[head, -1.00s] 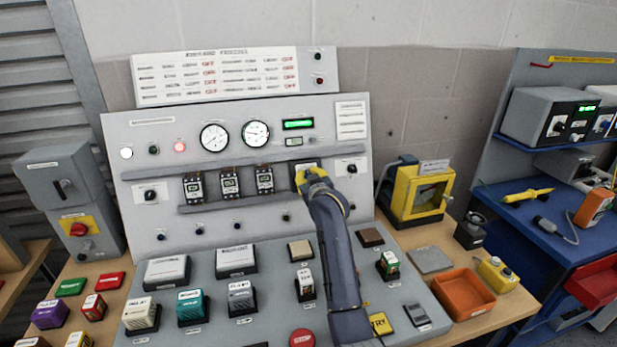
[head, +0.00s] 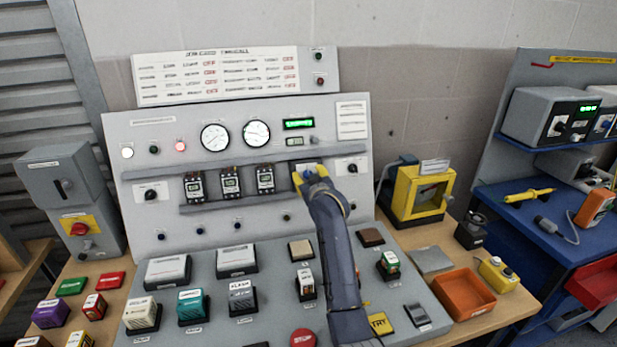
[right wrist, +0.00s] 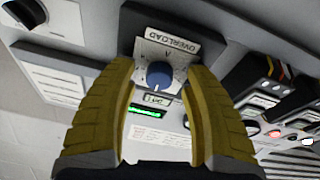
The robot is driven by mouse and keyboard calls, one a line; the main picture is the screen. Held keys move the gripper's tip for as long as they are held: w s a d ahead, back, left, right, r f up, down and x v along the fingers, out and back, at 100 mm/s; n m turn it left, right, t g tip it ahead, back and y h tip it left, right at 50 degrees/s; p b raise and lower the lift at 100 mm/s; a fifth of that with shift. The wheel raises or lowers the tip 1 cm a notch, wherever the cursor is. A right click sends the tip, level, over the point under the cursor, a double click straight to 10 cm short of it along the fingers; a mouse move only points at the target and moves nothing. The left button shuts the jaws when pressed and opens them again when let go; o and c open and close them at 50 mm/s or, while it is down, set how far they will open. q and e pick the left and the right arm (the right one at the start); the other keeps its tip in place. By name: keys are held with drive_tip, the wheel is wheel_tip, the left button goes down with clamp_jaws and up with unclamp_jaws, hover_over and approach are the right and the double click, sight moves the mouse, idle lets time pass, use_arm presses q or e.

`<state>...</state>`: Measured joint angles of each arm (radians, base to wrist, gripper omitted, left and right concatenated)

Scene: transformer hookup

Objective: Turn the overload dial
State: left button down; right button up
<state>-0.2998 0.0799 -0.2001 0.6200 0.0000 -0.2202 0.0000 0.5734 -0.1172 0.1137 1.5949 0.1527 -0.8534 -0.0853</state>
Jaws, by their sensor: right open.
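The overload dial (right wrist: 159,75) is a round blue knob on a white plate marked OVERLOAD (right wrist: 172,42), seen upside down in the right wrist view. In the head view its unit is mostly hidden behind my right gripper (head: 309,175). My right gripper, with ridged yellow fingers, also fills the right wrist view (right wrist: 158,85). Its fingers are apart, one on each side of the knob in the picture, with a gap between each and the knob. I cannot tell how far the tips are from the plate. My left gripper is not in view.
Several black breaker units (head: 230,183) sit on the rail left of my right gripper. A small black knob (head: 352,168) is to its right. A yellow-framed box (head: 418,194) stands right of the panel. Blocks and a red button (head: 303,338) occupy the sloped console below.

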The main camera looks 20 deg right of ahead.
drive_tip(key=s+r, duration=0.1)
drive_tip(key=s, duration=1)
drive_tip(key=shift+s+a+r, duration=0.35)
drive_tip(key=shift+s+r, duration=0.05)
drive_tip(key=shift+d, duration=0.1)
